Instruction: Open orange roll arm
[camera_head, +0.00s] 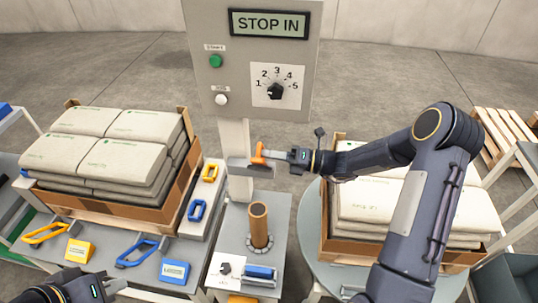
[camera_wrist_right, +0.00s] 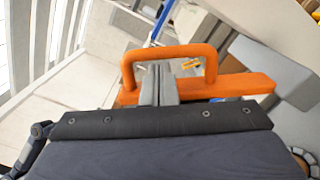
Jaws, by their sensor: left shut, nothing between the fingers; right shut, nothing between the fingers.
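The orange roll arm (camera_head: 259,153) is at the front of the grey column, under the control panel. In the right wrist view it is a flat orange bar (camera_wrist_right: 245,86) with a raised loop handle (camera_wrist_right: 170,52). My right gripper (camera_head: 276,155) is right at the orange arm. Its fingers (camera_wrist_right: 160,80) are shut together with nothing between them and appear within the outline of the loop. I cannot tell whether they touch the handle. My left gripper (camera_head: 112,286) is shut and empty at the lower left, far from the arm; part of it is cut off.
A panel (camera_head: 300,60) reads STOP IN, with a green button (camera_head: 215,61), a white button (camera_head: 221,99) and a dial (camera_head: 275,91). A brown tube (camera_head: 259,225) stands below the orange arm. Stacked sacks (camera_head: 95,150) are left, more (camera_head: 365,205) right. Blue and yellow handles lie at left.

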